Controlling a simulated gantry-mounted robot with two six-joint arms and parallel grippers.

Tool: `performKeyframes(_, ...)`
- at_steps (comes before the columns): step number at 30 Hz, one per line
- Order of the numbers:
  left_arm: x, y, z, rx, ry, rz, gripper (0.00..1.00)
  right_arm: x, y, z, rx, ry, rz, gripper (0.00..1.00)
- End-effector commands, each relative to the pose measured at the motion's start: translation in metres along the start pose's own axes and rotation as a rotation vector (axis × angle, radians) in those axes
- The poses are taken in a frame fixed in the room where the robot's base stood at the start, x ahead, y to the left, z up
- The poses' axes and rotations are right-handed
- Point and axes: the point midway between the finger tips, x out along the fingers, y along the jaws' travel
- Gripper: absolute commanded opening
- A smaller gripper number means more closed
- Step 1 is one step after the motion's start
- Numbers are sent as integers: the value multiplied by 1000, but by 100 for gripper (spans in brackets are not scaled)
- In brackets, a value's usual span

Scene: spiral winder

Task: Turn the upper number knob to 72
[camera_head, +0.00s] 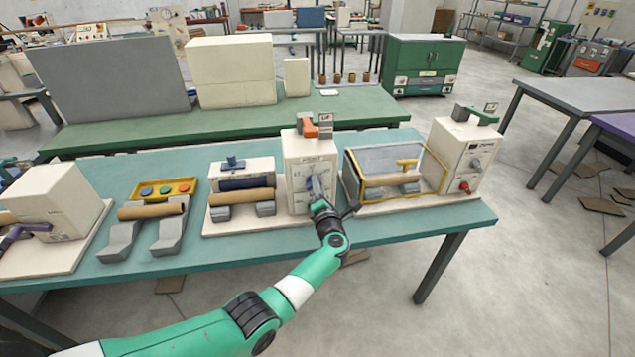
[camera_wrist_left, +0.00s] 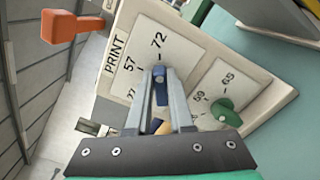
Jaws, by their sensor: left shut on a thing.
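The cream PRINT box (camera_head: 303,148) stands on the teal table. Its upper number knob (camera_wrist_left: 160,88) is blue and sits on a white dial plate marked 57 and 72. The knob's far end lies close below the 72 (camera_wrist_left: 159,42) in the left wrist view; exact alignment cannot be told. My left gripper (camera_wrist_left: 164,92) is shut on this knob, one finger on each side. In the head view the left gripper (camera_head: 318,198) is at the box's front and partly hides the dial. A green knob (camera_wrist_left: 228,111) sits on a second dial plate marked 65. My right gripper is not in view.
An orange lever (camera_head: 308,127) stands on top of the box. A yellow-framed glass cover (camera_head: 378,165) is close on the right, with a cream control box (camera_head: 463,150) beyond it. A brown roll (camera_head: 242,197) lies to the left.

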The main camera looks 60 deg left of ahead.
Motion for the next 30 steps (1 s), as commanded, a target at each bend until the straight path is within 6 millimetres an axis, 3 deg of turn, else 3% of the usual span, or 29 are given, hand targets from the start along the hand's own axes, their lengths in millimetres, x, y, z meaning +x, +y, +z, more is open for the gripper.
performKeyframes(19, 0, -1, 0, 65, 0, 0, 0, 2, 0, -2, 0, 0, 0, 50)
performKeyframes(20, 0, -1, 0, 65, 0, 0, 22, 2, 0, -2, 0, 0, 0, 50)
performKeyframes(24, 0, -1, 0, 64, 0, 0, 47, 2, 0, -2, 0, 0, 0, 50)
performKeyframes(30, 0, -1, 0, 63, 0, 0, 50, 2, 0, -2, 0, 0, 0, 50)
